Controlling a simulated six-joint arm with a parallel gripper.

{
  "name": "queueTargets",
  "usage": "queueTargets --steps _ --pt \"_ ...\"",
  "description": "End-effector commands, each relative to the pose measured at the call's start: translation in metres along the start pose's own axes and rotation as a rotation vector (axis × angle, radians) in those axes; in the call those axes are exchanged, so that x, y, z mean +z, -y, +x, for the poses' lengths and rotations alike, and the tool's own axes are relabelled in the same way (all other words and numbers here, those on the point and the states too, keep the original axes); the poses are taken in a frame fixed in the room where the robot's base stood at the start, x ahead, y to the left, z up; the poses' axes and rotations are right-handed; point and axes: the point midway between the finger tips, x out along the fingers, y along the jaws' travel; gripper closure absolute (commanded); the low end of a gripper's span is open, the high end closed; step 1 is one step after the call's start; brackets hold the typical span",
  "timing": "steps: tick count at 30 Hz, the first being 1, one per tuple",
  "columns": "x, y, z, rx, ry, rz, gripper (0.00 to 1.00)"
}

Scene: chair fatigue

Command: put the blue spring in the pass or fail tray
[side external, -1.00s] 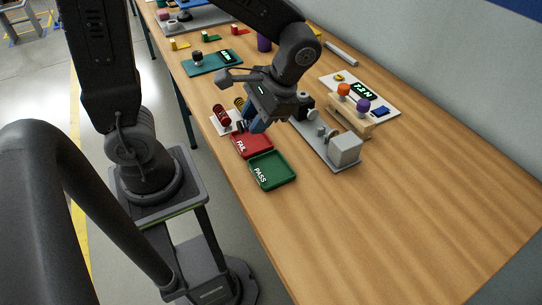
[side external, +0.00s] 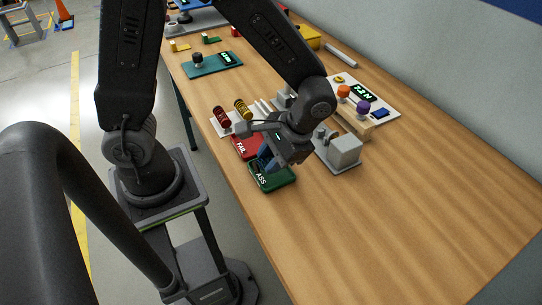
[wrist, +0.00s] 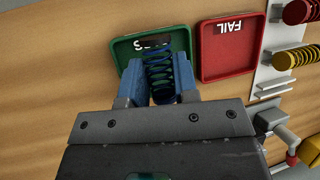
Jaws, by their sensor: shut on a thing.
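The blue spring (wrist: 158,75) is held between the two blue fingers of my gripper (wrist: 162,92) in the wrist view. My gripper is shut on it, over the green PASS tray (wrist: 122,52). In the side view my gripper (side external: 266,162) is at the green tray (side external: 282,184), and its fingers cover part of the label. Whether the spring touches the tray floor I cannot tell. The red FAIL tray (wrist: 228,65) lies beside the green one and looks empty in the wrist view; it also shows in the side view (side external: 243,148).
A white rack (side external: 240,130) holds a red spring (side external: 222,116) and a yellow spring (side external: 243,109) beyond the FAIL tray. A grey test fixture (side external: 344,150) stands right of my gripper. The table's near right area is clear.

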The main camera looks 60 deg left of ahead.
Motion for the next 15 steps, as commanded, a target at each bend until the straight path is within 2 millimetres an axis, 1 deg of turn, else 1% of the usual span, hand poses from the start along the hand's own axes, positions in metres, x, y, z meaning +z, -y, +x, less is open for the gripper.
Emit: queueTargets --steps 14,15 --pt "-0.0042 -0.0029 0.0106 0.000 0.001 0.001 0.95" --pt "-0.0042 -0.0029 0.0105 0.000 0.001 0.001 0.71"
